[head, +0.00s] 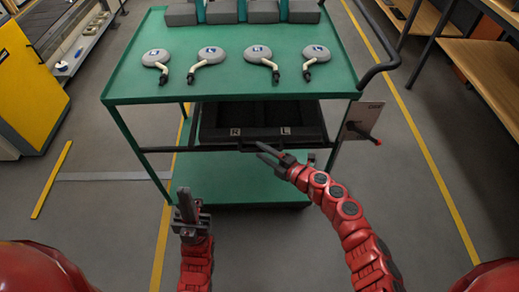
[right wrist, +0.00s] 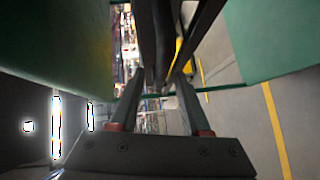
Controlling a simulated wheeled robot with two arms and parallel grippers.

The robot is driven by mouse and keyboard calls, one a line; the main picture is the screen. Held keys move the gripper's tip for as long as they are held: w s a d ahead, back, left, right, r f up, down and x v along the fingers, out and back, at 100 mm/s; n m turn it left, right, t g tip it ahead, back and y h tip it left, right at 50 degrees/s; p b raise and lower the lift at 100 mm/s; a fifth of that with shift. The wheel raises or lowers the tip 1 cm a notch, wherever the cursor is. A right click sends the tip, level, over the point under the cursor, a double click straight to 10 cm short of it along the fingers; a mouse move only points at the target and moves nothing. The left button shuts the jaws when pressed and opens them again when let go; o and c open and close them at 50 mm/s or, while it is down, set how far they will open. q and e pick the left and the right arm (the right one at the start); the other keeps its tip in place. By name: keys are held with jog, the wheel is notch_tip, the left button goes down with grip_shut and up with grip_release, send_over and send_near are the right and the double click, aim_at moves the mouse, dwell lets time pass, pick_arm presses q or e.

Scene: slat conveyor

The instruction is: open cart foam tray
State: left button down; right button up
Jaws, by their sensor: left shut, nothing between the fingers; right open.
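The green cart (head: 230,90) stands ahead of me. Its black foam tray (head: 262,118) hangs under the top shelf, with R and L marks on its front and a dark bar (head: 190,149) along the front edge. My right gripper (head: 266,153) is open at that bar, right of the middle. In the right wrist view a dark bar (right wrist: 164,40) runs between the open fingers (right wrist: 157,85); contact cannot be told. My left gripper (head: 184,200) is shut and empty, in front of the cart and lower left of the tray. The tray's back is hidden under the top shelf.
Several grey round parts with handles (head: 210,54) lie on the cart top, with grey blocks (head: 262,11) behind. A lower green shelf (head: 220,175) lies below. A small panel with a red-tipped lever (head: 362,121) is at the right. A yellow cabinet (head: 28,80) stands left. The floor in front is clear.

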jog(key=shift+x, duration=0.85)
jog(key=shift+f, duration=0.1)
grip_shut()
dwell(0.7)
